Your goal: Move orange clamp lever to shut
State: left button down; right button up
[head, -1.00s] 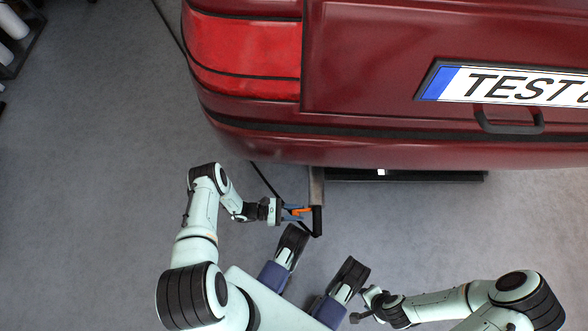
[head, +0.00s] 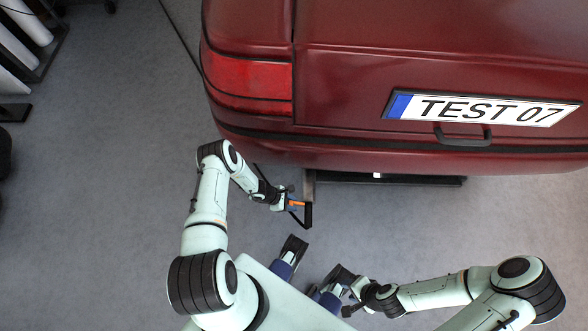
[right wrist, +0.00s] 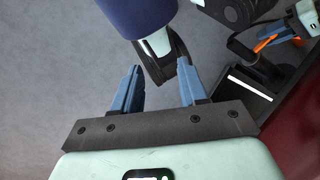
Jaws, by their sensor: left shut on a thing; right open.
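A dark red car (head: 360,60) with a TEST 07 plate (head: 480,109) fills the top. A dark flat bar (head: 400,180) lies under its bumper. Dark racks with white rolls (head: 25,45) stand at the far left. The grey floor (head: 110,200) at left is clear.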

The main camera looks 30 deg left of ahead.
pick_arm(q)
jog(key=shift+w+d+r+g+y+p, duration=0.15)
jog(key=shift+r+g+y+p, duration=0.3)
jog(key=shift+p, duration=0.95)
jog(key=c, duration=0.9)
grip_release()
jog(key=shift+o, duration=0.2)
jog(key=shift+r, duration=0.45)
jog(key=p+v, duration=0.4)
jog(key=v, duration=0.8)
jog(key=shift+s+r, duration=0.2)
jog(key=shift+r, duration=0.05)
